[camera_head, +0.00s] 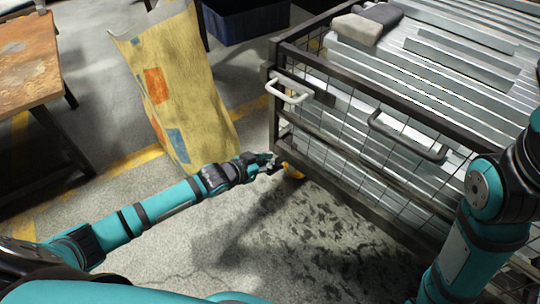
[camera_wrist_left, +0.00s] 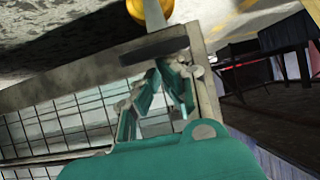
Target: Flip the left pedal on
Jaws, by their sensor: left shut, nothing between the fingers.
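A yellow-orange wheel (camera_head: 291,171) shows low at the near left corner of the wire cage cart (camera_head: 270,110). In the left wrist view the wheel (camera_wrist_left: 150,8) is at the top edge, with a grey bracket below it. A dark flat bar (camera_wrist_left: 154,50), which looks like the pedal, sits by the cart's corner. My left gripper (camera_head: 270,163) is beside this corner, left of the wheel. In the left wrist view its fingers (camera_wrist_left: 165,65) are shut and empty, tips close to the bar; I cannot tell whether they touch. My right gripper is out of view.
The cart holds stacked galvanized metal pieces and has two handles, one light (camera_head: 290,92) and one dark (camera_head: 408,142). A yellow patterned sheet (camera_head: 175,90) stands behind my left forearm. A rusty table (camera_head: 30,60) is at left.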

